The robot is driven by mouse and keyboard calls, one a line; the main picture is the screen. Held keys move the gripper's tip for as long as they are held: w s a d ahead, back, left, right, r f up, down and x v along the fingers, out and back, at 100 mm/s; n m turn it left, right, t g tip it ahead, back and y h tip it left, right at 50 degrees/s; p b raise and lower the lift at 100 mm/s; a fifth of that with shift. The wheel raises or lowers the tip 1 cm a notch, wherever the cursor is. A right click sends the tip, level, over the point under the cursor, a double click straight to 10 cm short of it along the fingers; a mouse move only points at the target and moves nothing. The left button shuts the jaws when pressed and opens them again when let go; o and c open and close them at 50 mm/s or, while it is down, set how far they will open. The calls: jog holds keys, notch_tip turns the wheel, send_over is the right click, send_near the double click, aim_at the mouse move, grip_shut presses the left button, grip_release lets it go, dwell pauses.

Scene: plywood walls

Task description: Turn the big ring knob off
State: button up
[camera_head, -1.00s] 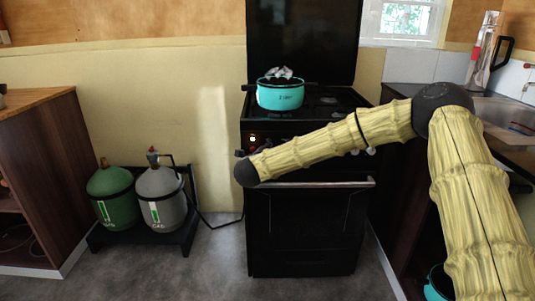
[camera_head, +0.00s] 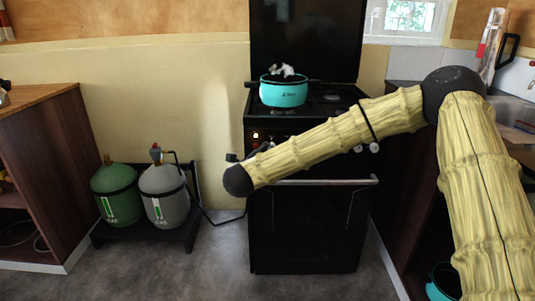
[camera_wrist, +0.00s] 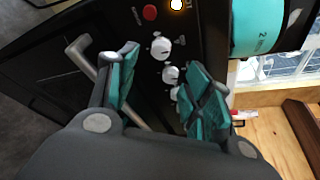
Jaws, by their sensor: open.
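The black stove (camera_head: 305,235) stands in the middle of the head view, its knob panel largely covered by my arm. The wrist view shows the panel sideways, with several white knobs: one (camera_wrist: 161,47) near the fingertips, another (camera_wrist: 171,75) below it, and more partly hidden by a finger. I cannot read which is the big ring knob. A red button (camera_wrist: 149,12) and a glowing light (camera_wrist: 177,4) are at the top. My gripper (camera_wrist: 160,60) is open, its teal-padded fingers spread before the knobs, with nothing held. Contact with a knob cannot be told.
A teal pot (camera_head: 284,93) stands on the hob. The oven door handle (camera_wrist: 82,48) juts out near the left finger. Green (camera_head: 117,195) and grey (camera_head: 164,195) gas bottles stand on a low rack at left. Clear floor lies in front of the stove.

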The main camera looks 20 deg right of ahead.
jog(key=shift+v, duration=1.55)
jog(key=s+a+f+n+g+y, duration=0.15)
jog(key=s+f+n, duration=0.3)
jog(key=f, duration=0.45)
jog(key=s+a+f+n+y, duration=0.3)
jog(key=s+f+n, duration=0.15)
jog(key=f, duration=0.45)
jog(key=s+a+f+n+y, duration=0.25)
jog(key=s+f+n, duration=0.2)
jog(key=f, duration=0.45)
jog(key=s+d+f+n+g+y, duration=0.2)
jog(key=s+f+n+g, duration=0.7)
jog(key=s+f, duration=1.1)
jog(key=s+d+n+g, duration=0.1)
jog(key=s+d+n, duration=0.3)
jog(key=s, duration=0.6)
jog(key=s+d+n+g, duration=0.2)
jog(key=s+d+n, duration=0.15)
jog(key=s, duration=0.65)
notch_tip(320, 180, up, 24)
jog(key=h+p, duration=0.1)
jog(key=p, duration=2.4)
